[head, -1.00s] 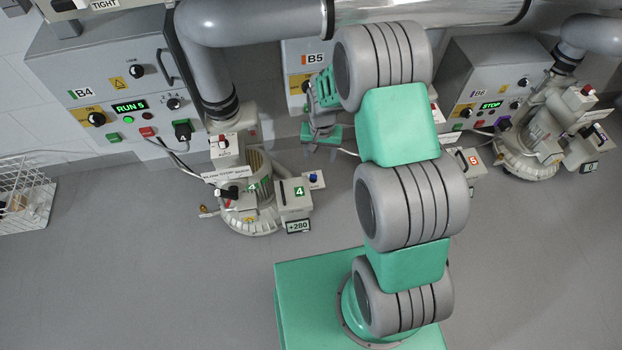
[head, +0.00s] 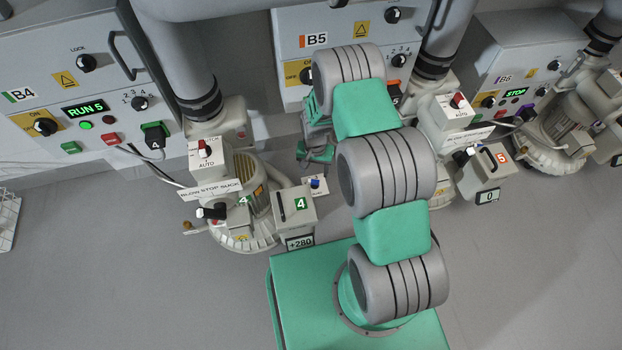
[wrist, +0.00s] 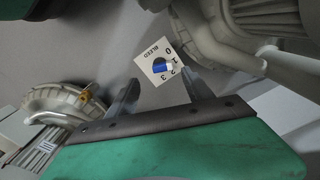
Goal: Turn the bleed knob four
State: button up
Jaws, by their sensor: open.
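The bleed knob of blower 4 is a small blue knob (head: 315,184) on a white plate, right of the blower's top by the green "4" box (head: 295,206). In the wrist view the blue knob (wrist: 160,68) sits on its white plate marked BLEED with 0, 1, 2, 3. Its pale end points right, roughly toward 1 and 2; the exact setting is too small to tell. My gripper (wrist: 160,92) is open and empty, its two fingers apart below the plate in the picture, not touching the knob. In the head view my gripper (head: 316,162) is just above the knob, partly hidden by my arm.
Blower 4 (head: 240,240) has a selector lever (head: 211,212) and a "+280" display (head: 300,242). Panel B4 (head: 60,130) reads RUN 5. Blower 5 with its "5" box (head: 488,178) stands right of my arm. The grey floor (head: 130,290) at left front is clear.

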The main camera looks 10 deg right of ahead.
aim_at(313, 182)
jog(key=f+b, duration=0.2)
jog(key=f, duration=0.6)
jog(key=shift+a+b, duration=0.2)
jog(key=shift+b, duration=0.1)
jog(key=shift+c, duration=0.3)
grip_shut()
